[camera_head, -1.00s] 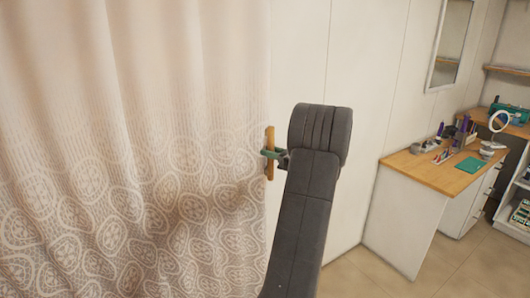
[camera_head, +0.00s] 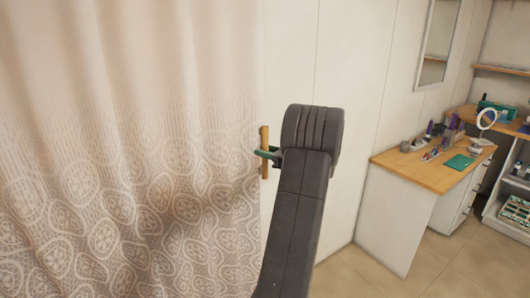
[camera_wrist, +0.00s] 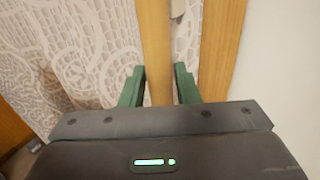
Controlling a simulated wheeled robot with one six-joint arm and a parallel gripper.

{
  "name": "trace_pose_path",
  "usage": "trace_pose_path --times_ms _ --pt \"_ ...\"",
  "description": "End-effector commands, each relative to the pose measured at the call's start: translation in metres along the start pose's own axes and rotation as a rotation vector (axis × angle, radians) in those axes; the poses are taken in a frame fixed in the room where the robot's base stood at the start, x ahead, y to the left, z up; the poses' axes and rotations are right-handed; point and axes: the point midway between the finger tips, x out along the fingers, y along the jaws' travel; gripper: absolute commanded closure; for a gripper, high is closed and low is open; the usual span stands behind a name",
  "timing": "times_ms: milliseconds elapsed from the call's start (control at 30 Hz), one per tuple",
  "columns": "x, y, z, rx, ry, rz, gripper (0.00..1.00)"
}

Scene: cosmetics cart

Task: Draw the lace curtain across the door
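The lace curtain (camera_head: 130,180) hangs in folds over the left half of the head view, plain above and patterned below. A wooden pull bar (camera_head: 264,136) stands upright at its right edge. My gripper (camera_head: 266,153) is at the bar, its green fingers at about mid-height of it. In the wrist view, the bar (camera_wrist: 155,50) runs between the two fingers (camera_wrist: 160,80), which are close against its sides. The lace (camera_wrist: 80,50) shows left of the bar. The door behind the curtain is hidden.
A pale panelled wall (camera_head: 345,70) is right of the curtain. A wood-topped desk (camera_head: 400,170) with cosmetics and a round mirror (camera_head: 487,119) stands further right. Tiled floor (camera_head: 345,275) lies in front of it. A wooden strip (camera_wrist: 222,45) is right of the bar in the wrist view.

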Motion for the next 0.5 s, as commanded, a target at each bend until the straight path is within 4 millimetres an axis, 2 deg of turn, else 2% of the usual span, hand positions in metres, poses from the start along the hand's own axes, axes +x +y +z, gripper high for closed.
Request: trace_pose_path --times_ms 167,500 --pt "-0.020 -0.001 -0.002 -0.001 0.000 -0.004 0.72" --pt "-0.097 -0.001 -0.002 -0.001 0.000 -0.005 0.72"
